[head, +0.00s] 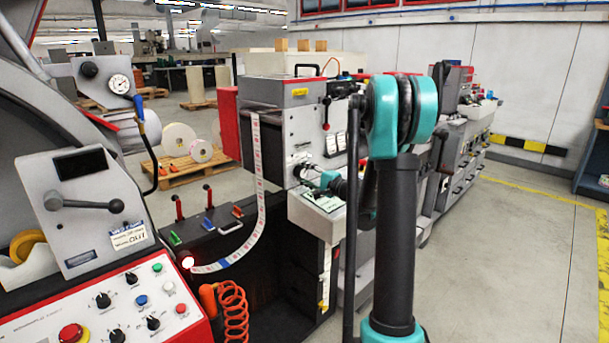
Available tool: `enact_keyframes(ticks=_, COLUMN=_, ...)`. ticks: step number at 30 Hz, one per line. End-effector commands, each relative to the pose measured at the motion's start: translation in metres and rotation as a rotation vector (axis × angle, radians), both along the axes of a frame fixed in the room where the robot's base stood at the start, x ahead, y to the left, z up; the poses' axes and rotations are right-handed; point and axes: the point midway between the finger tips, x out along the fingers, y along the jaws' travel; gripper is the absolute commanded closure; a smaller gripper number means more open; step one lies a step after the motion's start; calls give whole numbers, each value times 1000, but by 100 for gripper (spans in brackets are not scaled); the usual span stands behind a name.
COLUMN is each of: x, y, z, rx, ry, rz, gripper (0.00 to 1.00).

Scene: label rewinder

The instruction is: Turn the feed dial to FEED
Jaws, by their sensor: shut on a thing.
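My arm reaches from the right foreground to the grey label machine (299,127) in the middle of the head view. My gripper (306,171) is small there, at a round silver fitting on the machine's front plate. It is shut on what I take to be the feed dial, whose face is mostly hidden by the gripper. The dial's pointer and its FEED mark cannot be read from here.
A control panel (118,310) with several black knobs and coloured buttons stands at the lower left. A printed label strip (259,180) hangs in a curve left of my gripper. A white box (317,214) sits just below it. Open floor (520,240) lies right.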

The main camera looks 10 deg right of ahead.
Motion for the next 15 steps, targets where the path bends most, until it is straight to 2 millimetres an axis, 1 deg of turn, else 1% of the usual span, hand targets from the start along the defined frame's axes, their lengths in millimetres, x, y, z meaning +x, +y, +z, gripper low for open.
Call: enact_keyframes(ticks=15, x=0, y=-1, z=-1, rx=24, ry=19, rz=-2, gripper=85)
